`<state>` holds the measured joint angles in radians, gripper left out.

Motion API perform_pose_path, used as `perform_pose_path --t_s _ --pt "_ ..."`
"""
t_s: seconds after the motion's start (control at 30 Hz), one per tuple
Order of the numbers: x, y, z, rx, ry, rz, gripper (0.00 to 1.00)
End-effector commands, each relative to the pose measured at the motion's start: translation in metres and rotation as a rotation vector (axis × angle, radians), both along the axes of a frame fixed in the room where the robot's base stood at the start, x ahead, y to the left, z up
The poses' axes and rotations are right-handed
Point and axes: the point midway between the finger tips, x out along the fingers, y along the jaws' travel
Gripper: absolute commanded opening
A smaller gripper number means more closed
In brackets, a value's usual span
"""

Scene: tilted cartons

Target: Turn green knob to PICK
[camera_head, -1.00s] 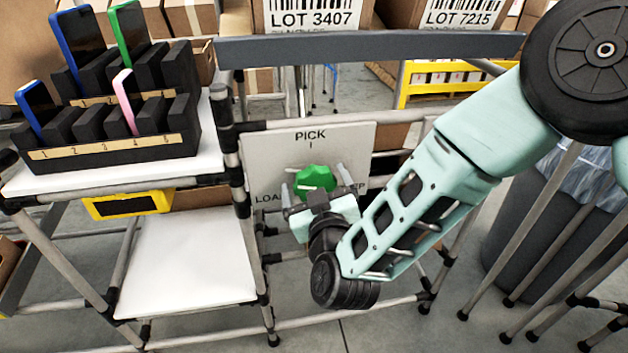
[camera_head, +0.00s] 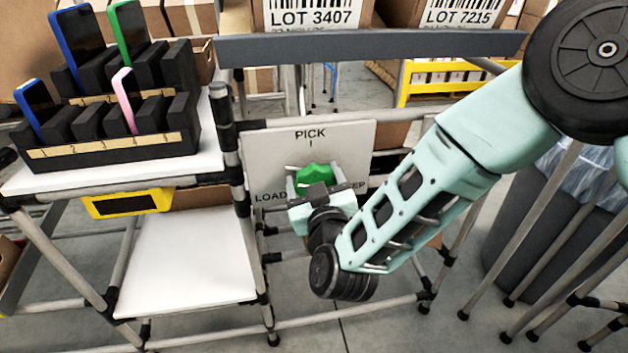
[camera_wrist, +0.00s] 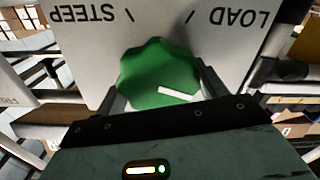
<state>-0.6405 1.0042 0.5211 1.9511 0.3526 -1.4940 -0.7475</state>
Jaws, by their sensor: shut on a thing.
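The green lobed knob (camera_head: 313,177) sits on a pale panel (camera_head: 262,150) marked PICK at the top, LOAD lower left and a partly hidden STEEP lower right. In the wrist view the panel is upside down. There the knob (camera_wrist: 150,65) lies between my two fingers. A white mark on it points right and slightly down, below the LOAD tick, on the side between LOAD and PICK. My gripper (camera_head: 316,180) is shut on the knob. The PICK label is hidden in the wrist view.
A black phone rack (camera_head: 100,155) stands on the white shelf at left. A grey rail (camera_head: 370,47) crosses above the panel, with cartons behind. A grey bin (camera_head: 520,230) and several pipe legs stand at right.

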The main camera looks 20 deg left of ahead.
Motion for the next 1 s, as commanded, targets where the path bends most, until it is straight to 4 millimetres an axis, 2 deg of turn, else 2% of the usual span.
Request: perform_pose_path --t_s 0.27,1.0 --pt "0.0008 -0.0015 -0.0023 0.153 0.092 -0.002 0.49" --pt "0.0025 -0.0048 -0.0044 0.743 0.456 -0.001 0.49"
